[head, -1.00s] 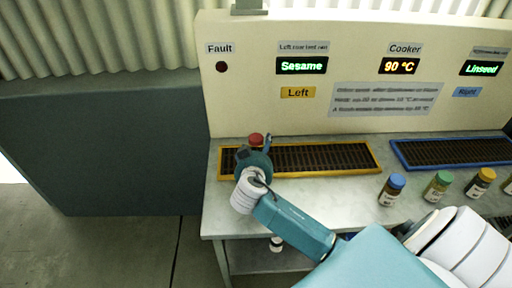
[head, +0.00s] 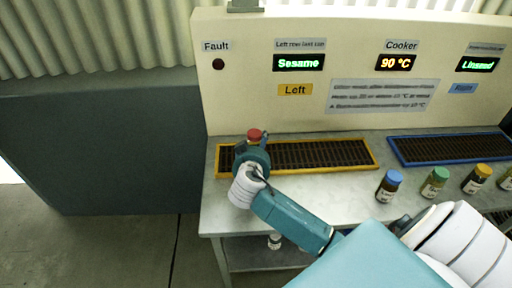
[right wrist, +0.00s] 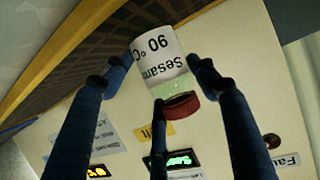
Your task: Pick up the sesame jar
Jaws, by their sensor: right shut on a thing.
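The sesame jar has a red lid (head: 254,135) that shows in the head view above my right gripper (head: 252,146), at the left end of the yellow-framed grate. The gripper hides the jar's body there. In the right wrist view the jar's white label (right wrist: 157,55) reads "Sesame 90 °C" upside down, and the red lid faces the lower right. The dark blue fingers of my right gripper (right wrist: 160,78) are around the jar and shut on it. I cannot tell whether the jar touches the grate. My left gripper is not in view.
The yellow-framed grate (head: 374,165) and a blue-framed grate (head: 396,152) lie along the back of the bench. Jars with blue (head: 389,186), green (head: 435,181) and yellow (head: 477,178) lids stand at the right. A white-lidded jar (head: 275,241) is on the lower shelf. The panel stands behind.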

